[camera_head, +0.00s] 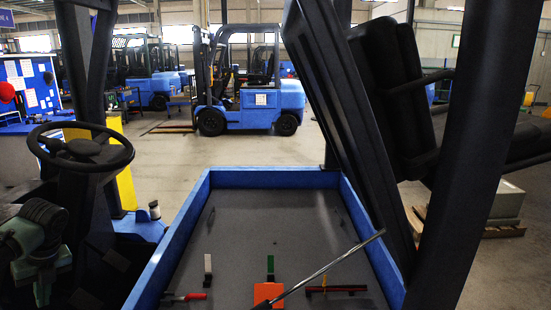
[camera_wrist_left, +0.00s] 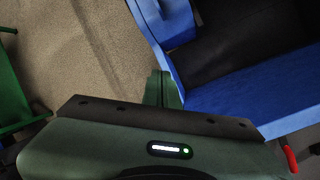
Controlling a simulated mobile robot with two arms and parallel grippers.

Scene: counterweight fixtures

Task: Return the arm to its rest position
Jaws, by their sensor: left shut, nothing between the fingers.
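My left gripper (camera_head: 42,288) is at the lower left of the head view, beside the steering wheel column and left of the blue-rimmed bed. It is green-grey, points downward and holds nothing. In the left wrist view its fingers (camera_wrist_left: 163,88) are together, over tan floor next to a blue edge. The arm shows only in part at the left edge of the head view. My right gripper is not in view.
A black steering wheel (camera_head: 80,148) is just above my left gripper. The blue-rimmed bed (camera_head: 270,178) holds an orange block (camera_head: 267,293), a red-handled tool (camera_head: 195,297) and other small parts. A thin metal rod (camera_head: 330,267) slants across it. Dark posts stand at right.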

